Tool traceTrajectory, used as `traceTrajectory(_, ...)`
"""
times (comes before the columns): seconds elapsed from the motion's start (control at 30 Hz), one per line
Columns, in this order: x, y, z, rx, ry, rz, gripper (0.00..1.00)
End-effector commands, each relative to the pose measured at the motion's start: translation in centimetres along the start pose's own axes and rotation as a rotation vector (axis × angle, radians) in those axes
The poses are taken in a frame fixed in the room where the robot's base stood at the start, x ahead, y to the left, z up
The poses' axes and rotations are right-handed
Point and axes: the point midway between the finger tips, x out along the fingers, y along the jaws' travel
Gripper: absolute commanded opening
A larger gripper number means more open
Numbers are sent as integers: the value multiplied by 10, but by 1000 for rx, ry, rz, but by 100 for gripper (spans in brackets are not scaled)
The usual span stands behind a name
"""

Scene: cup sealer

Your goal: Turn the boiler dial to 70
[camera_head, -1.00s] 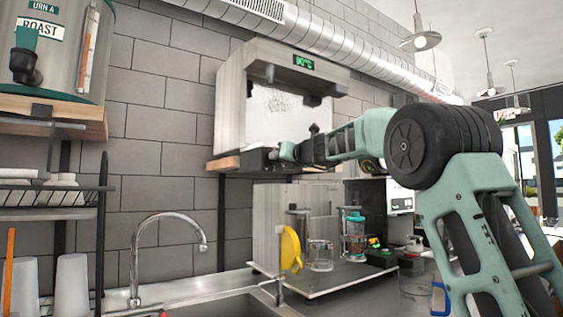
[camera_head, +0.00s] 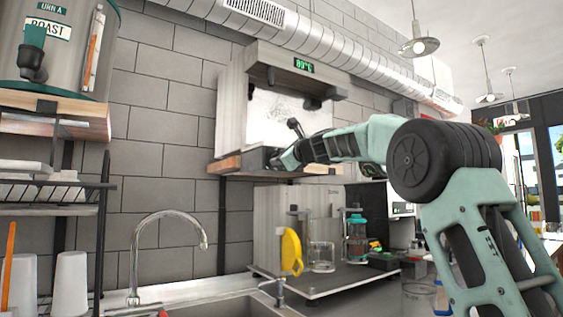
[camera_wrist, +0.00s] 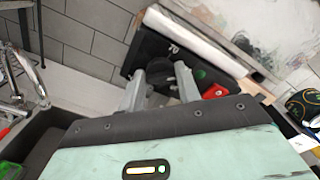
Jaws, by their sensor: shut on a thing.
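The boiler (camera_head: 290,120) is a wood-grey and white unit on a wooden wall shelf. Its green display (camera_head: 304,66) appears to read 80 °C. My gripper (camera_head: 283,160) is at the dark base on the boiler's lower front, with its wrist tilted. In the wrist view, my gripper (camera_wrist: 166,80) has its two grey fingers against the boiler's black panel (camera_wrist: 150,50). They are shut on a small dark dial between them. A red button (camera_wrist: 214,91) and a green one (camera_wrist: 201,74) sit right beside the fingers.
The wooden shelf edge (camera_head: 225,165) runs under the boiler. Below are a sink faucet (camera_head: 165,225), a yellow item (camera_head: 291,250) and a blender-like jar (camera_head: 356,235) on the counter. A large urn (camera_head: 60,50) stands on a shelf at left.

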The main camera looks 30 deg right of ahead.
Motion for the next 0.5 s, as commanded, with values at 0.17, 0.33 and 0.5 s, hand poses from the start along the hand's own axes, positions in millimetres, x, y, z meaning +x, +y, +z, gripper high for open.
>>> traceTrajectory(0.17, 0, 2, -2, -167, 1, 1, 10)
traceTrajectory(0.33, 0, 3, -3, -329, 0, 1, 10)
traceTrajectory(0.5, 0, 3, -3, -486, 1, 1, 10)
